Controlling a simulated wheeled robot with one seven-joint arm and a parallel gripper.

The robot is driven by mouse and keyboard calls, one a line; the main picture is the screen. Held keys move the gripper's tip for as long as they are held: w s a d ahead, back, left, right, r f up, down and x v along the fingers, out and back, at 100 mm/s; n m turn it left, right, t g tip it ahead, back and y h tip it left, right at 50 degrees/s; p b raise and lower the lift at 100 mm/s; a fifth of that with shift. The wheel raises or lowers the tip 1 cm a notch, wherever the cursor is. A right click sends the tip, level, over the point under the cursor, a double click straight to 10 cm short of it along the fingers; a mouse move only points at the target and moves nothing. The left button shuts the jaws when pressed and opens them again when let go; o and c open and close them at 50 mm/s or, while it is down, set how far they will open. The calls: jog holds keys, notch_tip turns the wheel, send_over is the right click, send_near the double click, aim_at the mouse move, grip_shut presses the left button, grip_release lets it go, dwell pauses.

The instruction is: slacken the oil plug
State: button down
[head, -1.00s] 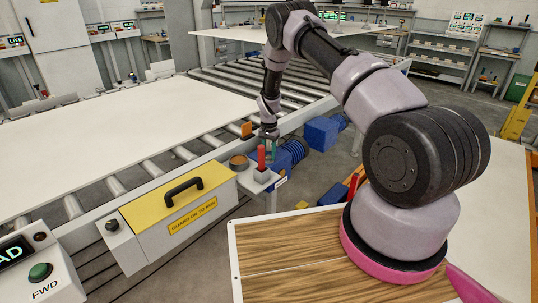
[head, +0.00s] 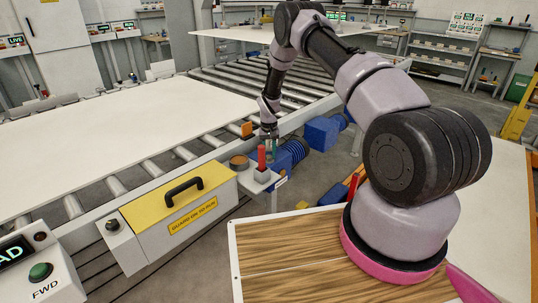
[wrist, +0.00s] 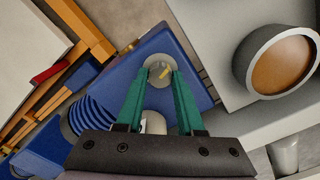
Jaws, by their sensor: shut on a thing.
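In the head view my gripper (head: 269,146) reaches down over the blue gearbox and ribbed motor (head: 294,150) beside the conveyor. The plug itself cannot be made out in the head view.
A grey cup with a copper-brown inside (wrist: 282,68) stands right of the gripper in the wrist view. In the head view a red handle (head: 262,157) stands close in front of the gripper. A yellow-topped guard box (head: 180,212) lies to the left, along the roller conveyor (head: 160,165).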

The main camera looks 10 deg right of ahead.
aim_at(269, 156)
dwell(0.3)
jog(key=c, duration=0.5)
grip_release()
jog(key=shift+r, duration=0.1)
notch_tip(269, 156, up, 11)
jog(key=shift+f, duration=0.2)
jog(key=shift+r, duration=0.1)
